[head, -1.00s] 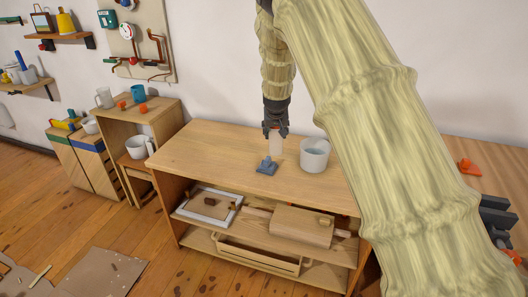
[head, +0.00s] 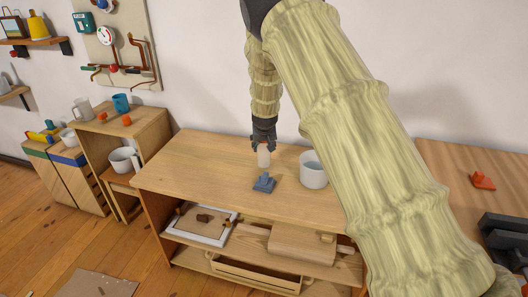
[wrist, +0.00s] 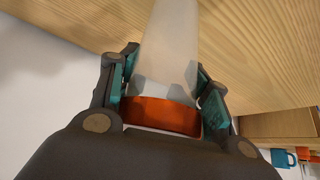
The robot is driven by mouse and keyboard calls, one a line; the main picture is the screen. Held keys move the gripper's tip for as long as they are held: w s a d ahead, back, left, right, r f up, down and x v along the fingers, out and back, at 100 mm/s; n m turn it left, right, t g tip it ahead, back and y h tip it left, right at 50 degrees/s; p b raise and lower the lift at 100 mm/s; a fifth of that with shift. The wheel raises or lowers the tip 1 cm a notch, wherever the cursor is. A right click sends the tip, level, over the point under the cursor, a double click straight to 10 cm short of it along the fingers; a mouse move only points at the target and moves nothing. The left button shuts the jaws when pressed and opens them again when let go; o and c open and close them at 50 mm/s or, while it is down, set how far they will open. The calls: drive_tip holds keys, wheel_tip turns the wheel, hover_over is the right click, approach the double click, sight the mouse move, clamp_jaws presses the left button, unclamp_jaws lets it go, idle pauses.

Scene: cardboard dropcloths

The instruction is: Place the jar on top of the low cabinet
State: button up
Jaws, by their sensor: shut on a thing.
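My gripper (head: 263,145) is shut on the jar (head: 263,158), a pale translucent cylinder held upright over the top of the low cabinet (head: 195,165). In the wrist view the jar (wrist: 168,50) sits between the teal finger pads, with its orange-red lid end nearest the camera. The jar's lower end shows close to the wooden top, behind a blue-grey block-like item (head: 264,183). I cannot tell whether the jar touches the surface.
A white-grey pot (head: 313,170) stands on the top just right of the jar. The left part of the top is clear. A smaller wooden unit (head: 145,135) with mugs stands to the left. An orange item (head: 482,181) lies on the wooden surface at right.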

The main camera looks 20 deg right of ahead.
sight(264, 150)
drive_tip(key=shift+d+f, duration=0.1)
drive_tip(key=shift+f, duration=0.25)
drive_tip(key=shift+s+f, duration=0.35)
drive_tip(key=shift+f, duration=0.3)
drive_tip(key=shift+o, duration=0.2)
drive_tip(key=shift+w+f, duration=0.25)
drive_tip(key=shift+f, duration=0.25)
drive_tip(key=shift+s+r, duration=0.15)
drive_tip(key=o, duration=1.2)
drive_tip(key=shift+o, duration=0.2)
